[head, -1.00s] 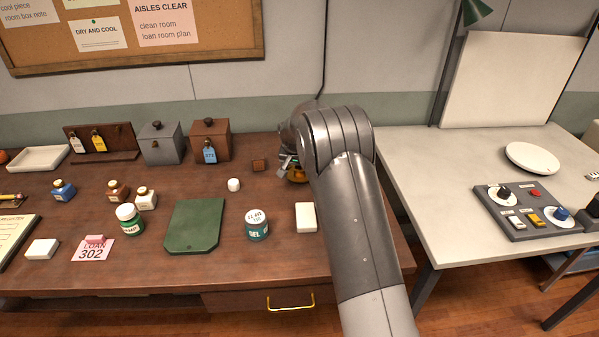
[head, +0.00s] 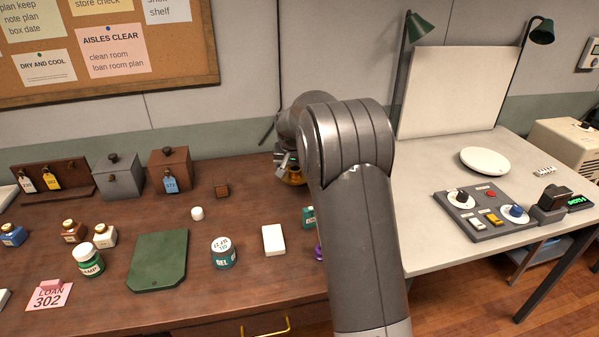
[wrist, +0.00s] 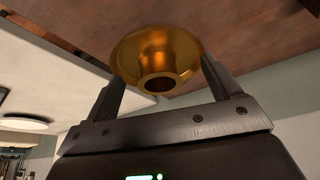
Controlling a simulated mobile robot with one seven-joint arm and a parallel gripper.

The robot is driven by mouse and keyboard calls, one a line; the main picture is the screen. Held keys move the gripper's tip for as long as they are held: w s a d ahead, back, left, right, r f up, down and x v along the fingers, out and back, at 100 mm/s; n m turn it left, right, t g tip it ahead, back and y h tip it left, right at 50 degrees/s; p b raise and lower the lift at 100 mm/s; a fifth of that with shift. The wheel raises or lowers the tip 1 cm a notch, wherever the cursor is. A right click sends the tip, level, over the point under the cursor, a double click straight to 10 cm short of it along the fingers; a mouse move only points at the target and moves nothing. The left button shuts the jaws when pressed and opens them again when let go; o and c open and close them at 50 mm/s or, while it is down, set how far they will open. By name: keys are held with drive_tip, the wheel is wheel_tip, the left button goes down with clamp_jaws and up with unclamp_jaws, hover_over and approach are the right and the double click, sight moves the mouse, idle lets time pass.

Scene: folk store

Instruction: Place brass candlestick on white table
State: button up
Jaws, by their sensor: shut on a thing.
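The brass candlestick (wrist: 157,52) shows in the wrist view as a golden flared disc with a hollow socket. My gripper (wrist: 163,75) has its fingers on either side of it and is shut on it. In the head view, a little of the brass (head: 293,179) shows beside my arm, above the back right of the brown wooden table; most of my gripper is hidden by my arm. The white table (head: 420,232) stands to the right, with a bare front left area. Its pale top (wrist: 45,50) also shows at left in the wrist view.
The white table holds a white plate (head: 484,161), a control box (head: 487,217), a white backboard (head: 450,92) and green lamps (head: 419,27). The brown table (head: 150,305) carries jars, boxes, a green board (head: 158,262) and a white block (head: 274,239).

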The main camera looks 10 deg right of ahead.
drive_tip(key=shift+s+d+r, duration=0.2)
drive_tip(key=shift+d+r, duration=0.05)
drive_tip(key=shift+d, duration=0.15)
drive_tip(key=s+d+m+h, duration=0.1)
drive_tip(key=s+d+m, duration=0.1)
drive_tip(key=s+d, duration=0.35)
drive_tip(key=s+d+m+g, duration=0.1)
drive_tip(key=s+d, duration=0.1)
drive_tip(key=d, duration=0.7)
drive_tip(key=s+d+m+h, duration=0.15)
drive_tip(key=s+d, duration=0.25)
drive_tip(key=d, duration=0.4)
drive_tip(key=s+d+m+g, duration=0.1)
drive_tip(key=s+d+m, duration=0.4)
drive_tip(key=s+d, duration=1.05)
hover_over(413, 225)
drive_tip(key=a, duration=0.1)
drive_tip(key=f, duration=0.7)
drive_tip(key=shift+s+a, duration=0.15)
drive_tip(key=shift+s, duration=0.1)
drive_tip(key=shift+f, duration=1.9)
drive_tip(key=shift+f+g, duration=0.1)
drive_tip(key=shift+g, duration=0.2)
drive_tip(key=o, duration=1)
drive_tip(key=shift+c, duration=0.2)
